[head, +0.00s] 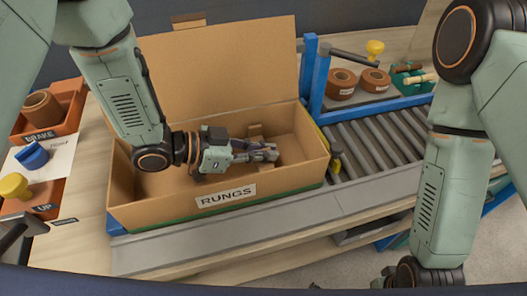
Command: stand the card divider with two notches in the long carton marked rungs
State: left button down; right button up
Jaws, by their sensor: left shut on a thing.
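The long carton (122,196), marked RUNGS on a white label on its front wall, stands open with its back flap raised. My left gripper (270,152) reaches into it from the left, low and nearly level. It is shut on the card divider (255,131), a small brown piece of card showing just behind the fingers inside the carton. Most of the divider is hidden by the gripper, and its notches cannot be made out. I cannot tell whether it touches the carton floor. My right arm hangs at the right; its gripper is not in view.
A roller conveyor (375,146) with a blue frame runs right of the carton. Brown rolls (342,82) and a green tray (411,80) stand behind it.

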pick_arm(q)
jog(key=shift+w+f, duration=0.15)
jog(key=shift+f, duration=0.05)
jog(key=shift+w+a, duration=0.1)
jog(key=shift+a, duration=0.1)
jog(key=shift+s+a, duration=0.2)
jog(key=shift+s, duration=0.1)
jog(key=c, duration=1.8)
grip_release()
jog(key=shift+d+f, duration=0.1)
jog(key=shift+d, duration=0.2)
jog(key=shift+o, duration=0.9)
jog(key=shift+w, duration=0.2)
jog(key=shift+o, duration=0.8)
jog(key=shift+a, duration=0.2)
pick_arm(e)
jog(key=shift+w+a, duration=0.1)
jog(key=shift+a, duration=0.2)
pick_arm(q)
jog(key=shift+s, duration=0.15)
